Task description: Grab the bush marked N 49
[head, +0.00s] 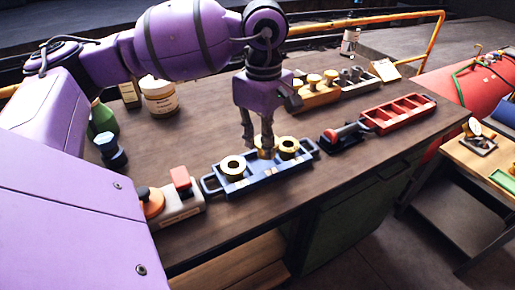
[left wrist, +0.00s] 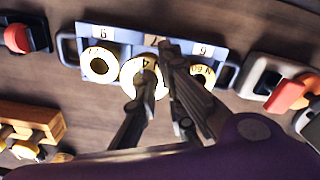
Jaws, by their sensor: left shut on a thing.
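The blue tray (head: 240,188) on the bench holds three brass ring bushes. The left bush (head: 232,165) and right bush (head: 289,147) stand clear of my gripper. My left gripper (head: 257,143) points down and is shut on the middle bush (head: 268,153), partly hidden by the fingers. In the left wrist view the middle bush (left wrist: 133,72) shows what looks like a 4; the rest of its mark is covered. A neighbouring bush (left wrist: 99,66) is open to view, and the other (left wrist: 203,75) is partly behind a finger. My right gripper is out of view.
A red-knobbed tool (head: 344,134) and a red compartment tray (head: 398,113) lie to the right. A yellow rack (head: 316,97), a jar (head: 159,97) and a green bottle (head: 103,120) stand behind.

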